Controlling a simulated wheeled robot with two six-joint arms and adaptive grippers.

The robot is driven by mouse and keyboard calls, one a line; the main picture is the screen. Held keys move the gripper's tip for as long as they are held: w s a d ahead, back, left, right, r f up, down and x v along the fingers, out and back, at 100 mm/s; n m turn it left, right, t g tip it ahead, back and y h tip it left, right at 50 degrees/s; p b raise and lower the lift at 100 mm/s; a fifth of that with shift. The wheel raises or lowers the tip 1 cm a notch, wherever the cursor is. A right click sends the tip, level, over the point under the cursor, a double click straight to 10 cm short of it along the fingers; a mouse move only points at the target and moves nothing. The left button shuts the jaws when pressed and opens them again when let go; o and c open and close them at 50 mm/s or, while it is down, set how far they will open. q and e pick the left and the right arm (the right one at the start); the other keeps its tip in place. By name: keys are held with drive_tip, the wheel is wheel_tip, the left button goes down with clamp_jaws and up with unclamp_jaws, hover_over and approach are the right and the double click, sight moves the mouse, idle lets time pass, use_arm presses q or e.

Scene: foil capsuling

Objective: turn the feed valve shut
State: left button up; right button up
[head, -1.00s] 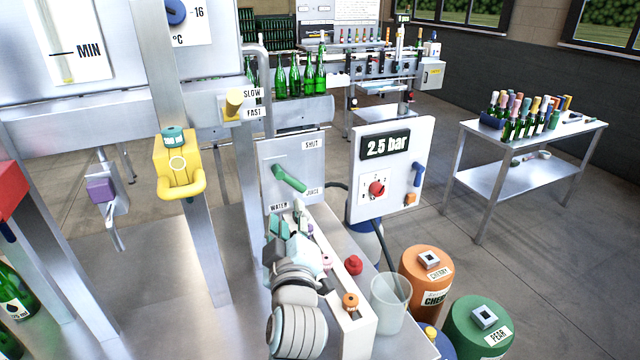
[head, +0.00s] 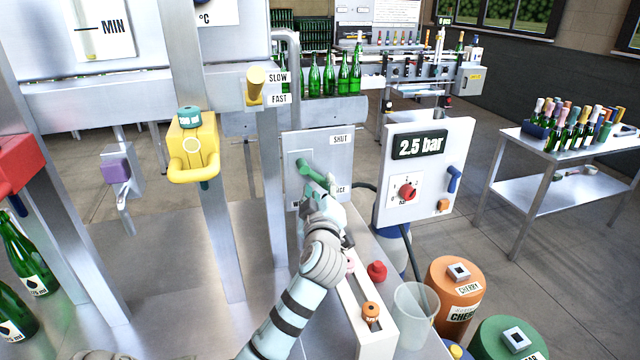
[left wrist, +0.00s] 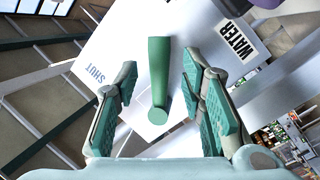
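The feed valve is a green lever (head: 309,170) on a grey panel (head: 304,140) marked SHUT at top right, WATER at bottom left and JUICE at bottom right. The lever slants down to the right, toward the JUICE label, which is partly covered by my gripper. My left gripper (head: 326,186) is at the lever's lower right end. In the left wrist view the lever (left wrist: 159,75) lies between the two open fingers of my left gripper (left wrist: 160,72), with a gap on each side. Contact cannot be told. My right gripper is not in view.
A pressure panel (head: 440,195) reading 2.5 bar stands right of the valve panel. A clear beaker (head: 415,312), a red knob (head: 377,271) and an orange knob (head: 370,311) are below. A yellow handle (head: 193,150) and a steel post (head: 222,240) stand left.

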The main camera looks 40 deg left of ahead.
use_arm(q)
drive_tip(key=shift+w+a, duration=0.5)
drive_tip(key=shift+w, duration=0.05)
clamp_jaws()
